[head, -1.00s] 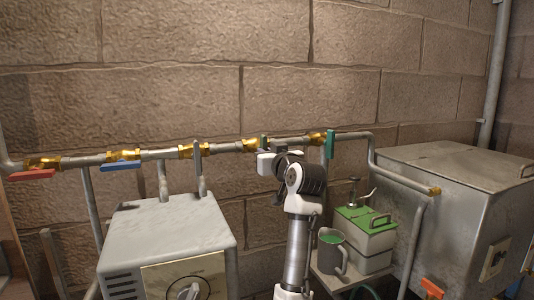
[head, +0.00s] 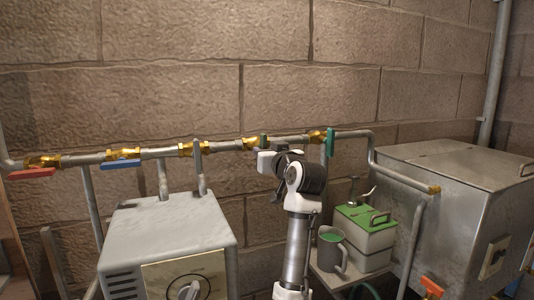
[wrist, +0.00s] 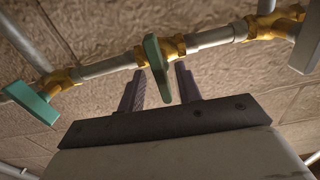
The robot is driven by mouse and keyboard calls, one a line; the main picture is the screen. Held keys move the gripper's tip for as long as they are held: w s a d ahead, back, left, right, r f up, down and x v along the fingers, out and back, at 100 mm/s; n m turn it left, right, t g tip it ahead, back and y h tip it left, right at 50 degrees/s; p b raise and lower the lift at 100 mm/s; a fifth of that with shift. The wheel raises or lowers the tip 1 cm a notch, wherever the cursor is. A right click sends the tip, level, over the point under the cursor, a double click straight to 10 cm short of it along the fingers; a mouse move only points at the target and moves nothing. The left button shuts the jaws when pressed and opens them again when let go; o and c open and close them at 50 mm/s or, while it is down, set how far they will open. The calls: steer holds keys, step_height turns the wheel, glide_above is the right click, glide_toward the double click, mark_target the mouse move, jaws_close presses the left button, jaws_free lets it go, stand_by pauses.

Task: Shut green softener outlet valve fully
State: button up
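A green valve handle (head: 264,141) sits on a brass valve on the wall pipe, just behind my gripper. In the wrist view this green handle (wrist: 157,58) stands crosswise to the pipe. My gripper (wrist: 160,88) is open, with one finger on each side of the handle and visible gaps between. A second green handle (head: 330,143) hangs down across the pipe to the right; it shows at the left of the wrist view (wrist: 36,105). No label tells which one is the softener outlet. My gripper's fingers are mostly hidden in the head view.
The pipe also carries a red handle (head: 32,174), a blue handle (head: 120,164) and a grey lever (head: 197,153). Below stand a grey box with a dial (head: 165,235), a jug (head: 331,252), a green-lidded container (head: 368,240) and a metal tank (head: 455,205).

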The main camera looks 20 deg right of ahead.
steer(key=shift+s, duration=0.1)
steer(key=s+b, duration=0.5)
steer(key=s, duration=0.8)
steer(key=shift+s+d, duration=0.25)
steer(key=shift+s, duration=0.1)
stand_by(0.6)
